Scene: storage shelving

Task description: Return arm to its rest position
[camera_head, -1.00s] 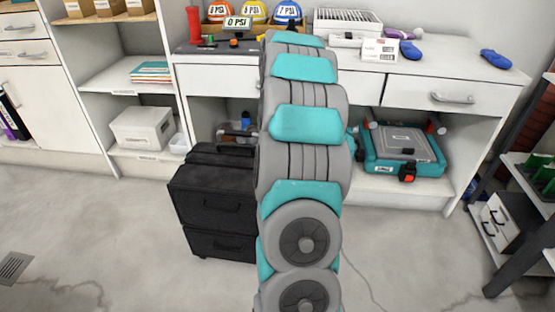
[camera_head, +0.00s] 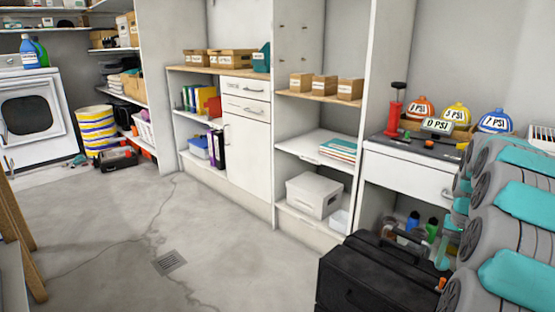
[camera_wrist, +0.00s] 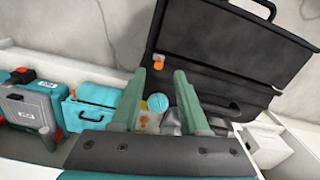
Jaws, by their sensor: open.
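My gripper (camera_wrist: 169,72) shows in the wrist view as two green fingers held apart. They point toward the black case (camera_wrist: 225,45) and the items beside it. A round light-blue object (camera_wrist: 158,102) shows in the gap between the fingers; how far beyond them it lies is hard to tell. I see nothing clamped in the fingers. In the head view my grey and teal arm (camera_head: 520,205) stands at the right edge, in front of the white workbench. Its far end is partly hidden there.
The black case (camera_head: 375,275) stands on the floor close to my arm. The workbench (camera_head: 408,175) holds a red pump (camera_head: 393,118) and coloured domes with PSI labels. White shelving (camera_head: 285,185) lines the wall. The concrete floor (camera_head: 110,235) at the left is open.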

